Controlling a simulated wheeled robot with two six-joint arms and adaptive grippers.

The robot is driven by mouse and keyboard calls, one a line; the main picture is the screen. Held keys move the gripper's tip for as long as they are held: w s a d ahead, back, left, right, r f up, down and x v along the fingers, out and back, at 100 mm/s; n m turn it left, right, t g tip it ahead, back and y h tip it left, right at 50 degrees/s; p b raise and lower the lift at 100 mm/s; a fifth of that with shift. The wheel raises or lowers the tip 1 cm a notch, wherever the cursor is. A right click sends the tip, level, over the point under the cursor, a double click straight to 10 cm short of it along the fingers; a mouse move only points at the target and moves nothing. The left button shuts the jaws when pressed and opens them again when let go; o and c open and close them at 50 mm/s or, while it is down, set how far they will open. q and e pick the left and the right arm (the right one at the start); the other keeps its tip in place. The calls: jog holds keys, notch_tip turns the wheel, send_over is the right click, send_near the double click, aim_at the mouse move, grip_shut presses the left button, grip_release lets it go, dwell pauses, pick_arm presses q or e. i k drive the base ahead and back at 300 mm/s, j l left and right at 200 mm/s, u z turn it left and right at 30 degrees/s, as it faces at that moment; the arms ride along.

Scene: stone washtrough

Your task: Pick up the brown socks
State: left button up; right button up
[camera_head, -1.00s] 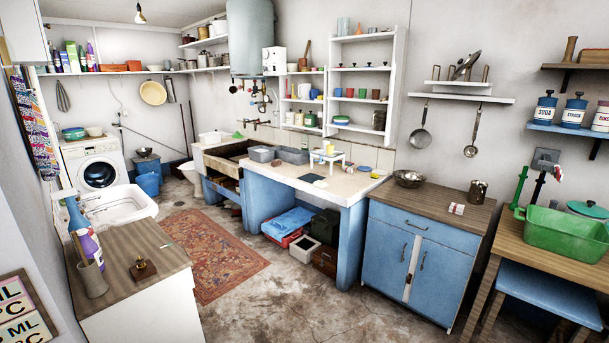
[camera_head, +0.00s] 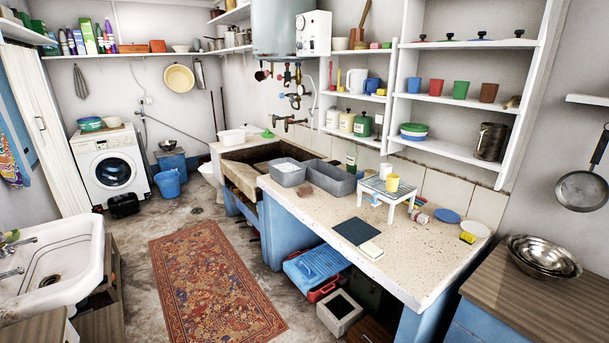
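I cannot make out any brown socks in the head view. Two grey tubs stand on the worktop; the left tub (camera_head: 289,174) holds something whitish, and the contents of the right tub (camera_head: 331,179) are too small to tell. A stone trough (camera_head: 241,178) is set beyond them, its inside only partly visible. A dark item (camera_head: 123,206), too small to identify, lies on the floor in front of the washing machine (camera_head: 108,170). Neither of my grippers is in view.
A patterned rug (camera_head: 215,285) lies on the open floor between the white sink (camera_head: 62,262) and the worktop (camera_head: 300,205). Boxes, including a blue one (camera_head: 316,264), stand under the worktop. A blue bucket (camera_head: 168,184) stands at the back. Metal bowls (camera_head: 543,256) sit on the right cabinet.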

aim_at(307, 189)
jog(key=i+u, duration=0.45)
jog(key=i, duration=0.95)
